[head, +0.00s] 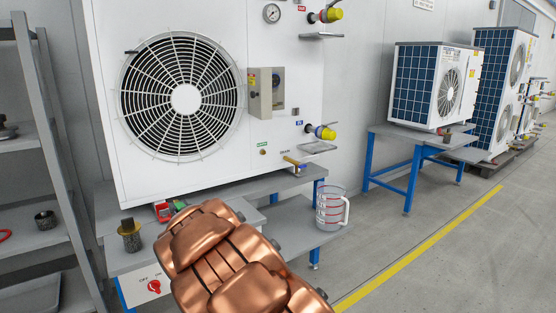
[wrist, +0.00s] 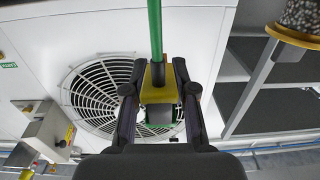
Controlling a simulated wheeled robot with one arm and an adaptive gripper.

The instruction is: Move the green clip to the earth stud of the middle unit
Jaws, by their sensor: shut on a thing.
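My gripper (wrist: 158,75) is shut on the green clip (wrist: 158,118), which shows green and yellow between the fingers in the wrist view. A green cable (wrist: 155,30) runs from it to the top edge of that view. In the head view my copper-coloured arm hides the gripper. The nearest white fan unit (head: 280,40) has a small brass stud (head: 263,152) under a green label, low on its front right. The label also shows at the wrist view's left edge (wrist: 8,65). A smaller unit (head: 418,87) stands on a blue-legged bench farther right; its earth stud cannot be made out.
A clear jug (head: 330,208) stands on the right. Valves (head: 322,132) stick out from the unit. Grey shelving (head: 25,160) is at left; floor right is open.

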